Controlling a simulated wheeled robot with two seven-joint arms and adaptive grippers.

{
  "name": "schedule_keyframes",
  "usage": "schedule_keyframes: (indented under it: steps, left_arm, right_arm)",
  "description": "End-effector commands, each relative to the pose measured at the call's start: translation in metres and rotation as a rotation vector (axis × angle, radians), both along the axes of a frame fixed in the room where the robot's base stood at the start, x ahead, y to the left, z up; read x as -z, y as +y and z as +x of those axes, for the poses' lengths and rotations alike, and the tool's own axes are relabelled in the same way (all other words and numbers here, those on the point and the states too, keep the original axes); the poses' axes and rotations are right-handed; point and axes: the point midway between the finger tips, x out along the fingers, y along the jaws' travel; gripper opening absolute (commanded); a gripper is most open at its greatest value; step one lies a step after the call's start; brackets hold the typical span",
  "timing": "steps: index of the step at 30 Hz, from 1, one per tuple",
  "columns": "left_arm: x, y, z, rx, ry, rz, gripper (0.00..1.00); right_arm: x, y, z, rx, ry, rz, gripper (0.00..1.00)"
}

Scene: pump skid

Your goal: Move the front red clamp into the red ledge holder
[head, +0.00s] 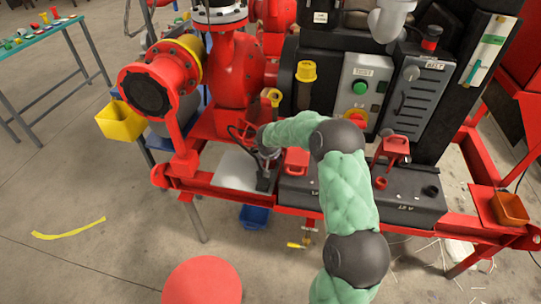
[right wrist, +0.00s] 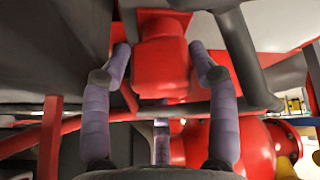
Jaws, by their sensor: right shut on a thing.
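My right arm reaches in from the bottom of the head view, and its gripper (head: 266,158) is over the left part of the skid's front ledge. In the right wrist view, the right gripper (right wrist: 158,58) has its two purple fingers on either side of a red block-like part (right wrist: 162,68), which I take for the red clamp; it is shut on it. The arm and hand hide this part in the head view. A red box-shaped piece (head: 296,160) sits on the ledge just right of the gripper; I cannot tell whether it is the holder. My left gripper is not in view.
A second red piece with a handle (head: 395,147) stands on the dark ledge (head: 415,198) right of my arm. A red pump flange (head: 160,85) and yellow bin (head: 121,121) are at the left. A control box (head: 360,88) stands behind. An orange bin (head: 509,208) is at the right.

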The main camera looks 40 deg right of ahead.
Motion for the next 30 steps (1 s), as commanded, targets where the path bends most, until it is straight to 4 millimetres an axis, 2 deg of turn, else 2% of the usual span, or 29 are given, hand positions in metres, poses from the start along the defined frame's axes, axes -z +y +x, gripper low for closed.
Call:
schedule_keyframes:
  steps: [2, 3, 5, 6, 15, 19, 23, 30]
  left_arm:
    - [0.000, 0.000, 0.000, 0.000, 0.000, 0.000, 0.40]
    - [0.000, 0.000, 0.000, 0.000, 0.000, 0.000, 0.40]
    - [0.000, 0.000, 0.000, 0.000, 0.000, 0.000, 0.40]
    - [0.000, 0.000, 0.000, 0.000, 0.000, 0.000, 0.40]
    - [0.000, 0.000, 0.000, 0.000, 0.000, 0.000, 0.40]
    - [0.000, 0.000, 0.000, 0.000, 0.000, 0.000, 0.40]
    - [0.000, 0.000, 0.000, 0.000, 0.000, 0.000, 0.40]
    - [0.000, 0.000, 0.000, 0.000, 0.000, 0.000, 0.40]
  right_arm:
    - [-0.001, 0.000, 0.000, 0.000, -0.001, 0.000, 0.09]
    - [-0.001, 0.000, 0.000, 0.000, -0.001, 0.000, 0.65]
    - [-0.001, 0.000, 0.000, 0.000, -0.001, 0.000, 0.82]
    - [-0.001, 0.000, 0.000, 0.000, -0.001, 0.000, 0.87]
    - [0.000, 0.000, -0.001, 0.001, 0.003, 0.000, 0.87]
    - [-0.006, 0.002, -0.003, 0.002, 0.002, -0.001, 0.87]
    - [-0.022, 0.007, -0.009, 0.001, -0.001, -0.002, 0.87]
    - [-0.065, 0.024, -0.025, -0.001, -0.005, -0.001, 0.87]
